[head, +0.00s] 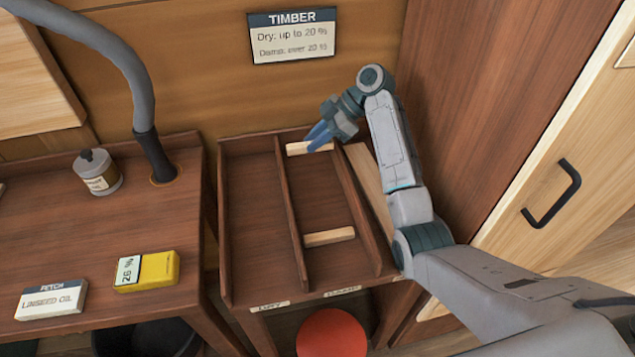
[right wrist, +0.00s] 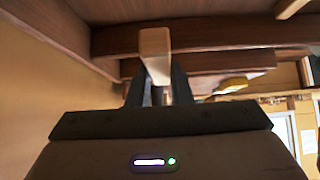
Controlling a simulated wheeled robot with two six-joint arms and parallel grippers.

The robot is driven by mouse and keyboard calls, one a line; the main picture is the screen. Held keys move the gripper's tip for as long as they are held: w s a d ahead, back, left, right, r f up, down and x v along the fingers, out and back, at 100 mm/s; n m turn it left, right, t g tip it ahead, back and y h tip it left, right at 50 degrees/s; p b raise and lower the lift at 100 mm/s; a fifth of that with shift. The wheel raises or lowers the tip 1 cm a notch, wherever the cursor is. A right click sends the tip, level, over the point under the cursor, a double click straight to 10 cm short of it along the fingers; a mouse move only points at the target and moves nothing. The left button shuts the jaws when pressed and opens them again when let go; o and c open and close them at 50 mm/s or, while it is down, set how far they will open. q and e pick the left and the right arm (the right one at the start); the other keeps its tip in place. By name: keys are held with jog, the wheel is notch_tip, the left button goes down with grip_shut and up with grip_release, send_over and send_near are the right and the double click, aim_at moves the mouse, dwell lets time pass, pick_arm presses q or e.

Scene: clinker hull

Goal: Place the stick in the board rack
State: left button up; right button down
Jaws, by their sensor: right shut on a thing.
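My right gripper (head: 320,134) is shut on a short pale stick (head: 300,148), at the far end of the board rack (head: 252,190). The stick lies crosswise over the rack's right compartment, labelled DAMP; I cannot tell whether it touches the rack floor. In the right wrist view the stick (right wrist: 155,55) stands out between the fingertips (right wrist: 158,88). A second pale stick (head: 329,237) lies crosswise nearer the front of the same compartment. The left compartment, labelled DRY, is empty. My left gripper is not in view.
A yellow meter (head: 158,270) reading 26 % lies on the left bench (head: 60,230), with a linseed oil card (head: 50,300) and a small can (head: 98,172). A timber sign (head: 292,35) hangs behind. A pale board (head: 366,175) stands right of the rack; a red round seat (head: 331,333) is in front.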

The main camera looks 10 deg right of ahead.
aim_at(319, 149)
notch_tip(319, 149, down, 3)
jog(key=shift+r, duration=0.1)
jog(key=shift+f+p, duration=0.3)
jog(key=shift+f, duration=0.4)
notch_tip(319, 149, down, 3)
jog(key=shift+f+p, duration=0.1)
jog(key=shift+p, duration=0.2)
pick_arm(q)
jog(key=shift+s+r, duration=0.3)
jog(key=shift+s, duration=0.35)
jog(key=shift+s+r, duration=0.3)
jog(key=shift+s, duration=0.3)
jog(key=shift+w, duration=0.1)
pick_arm(e)
jog(key=shift+f+b, duration=0.45)
jog(key=shift+f, duration=0.2)
jog(key=c, duration=1.3)
grip_release()
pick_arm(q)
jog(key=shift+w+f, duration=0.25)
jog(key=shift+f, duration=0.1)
